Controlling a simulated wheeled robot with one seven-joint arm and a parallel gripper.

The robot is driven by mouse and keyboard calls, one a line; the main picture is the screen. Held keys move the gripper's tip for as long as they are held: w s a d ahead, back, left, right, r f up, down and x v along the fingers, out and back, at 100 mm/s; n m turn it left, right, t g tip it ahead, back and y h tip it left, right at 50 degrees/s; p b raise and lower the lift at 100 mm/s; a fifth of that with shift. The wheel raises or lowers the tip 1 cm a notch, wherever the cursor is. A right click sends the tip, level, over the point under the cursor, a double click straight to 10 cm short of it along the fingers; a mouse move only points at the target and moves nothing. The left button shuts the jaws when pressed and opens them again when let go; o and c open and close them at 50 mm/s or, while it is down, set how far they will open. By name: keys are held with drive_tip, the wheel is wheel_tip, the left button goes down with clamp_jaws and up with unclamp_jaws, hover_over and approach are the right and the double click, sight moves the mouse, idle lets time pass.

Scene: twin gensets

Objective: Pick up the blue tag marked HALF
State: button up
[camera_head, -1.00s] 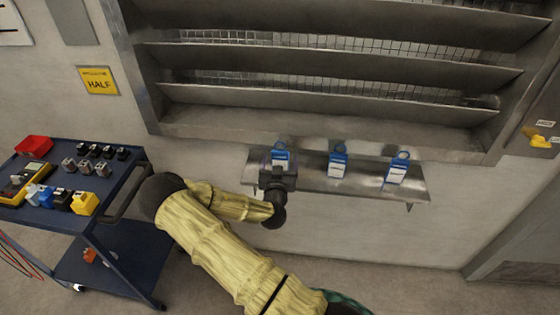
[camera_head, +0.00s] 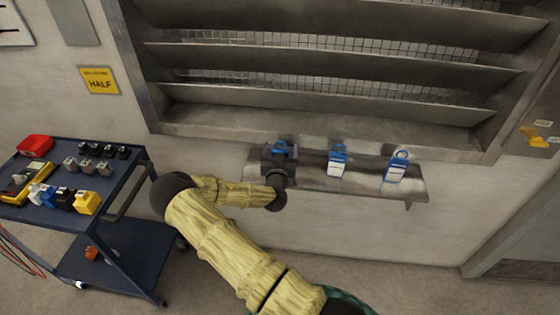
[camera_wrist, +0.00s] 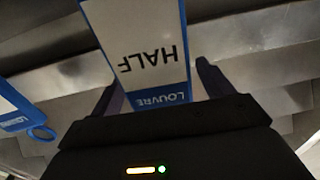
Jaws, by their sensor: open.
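The blue-and-white tag marked HALF (camera_wrist: 145,50) fills the top middle of the wrist view, its lettering upside down, with LOUVRE on its blue band. In the head view only its blue top (camera_head: 281,146) shows at the shelf's left end; my gripper hides the rest. My gripper (camera_head: 279,158) is open in front of it. In the wrist view its fingers (camera_wrist: 158,88) stand on either side of the tag; I cannot tell whether they touch it.
Two other blue-and-white tags, one in the middle (camera_head: 337,161) and one at the right (camera_head: 397,167), stand on the metal shelf (camera_head: 366,186). Louvres (camera_head: 330,95) rise behind. A blue cart (camera_head: 120,212) with small parts stands at the left.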

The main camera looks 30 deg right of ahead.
drive_tip(key=shift+c, duration=0.4)
drive_tip(key=c, duration=1)
wheel_tip(320, 180, up, 10)
idle(0.4)
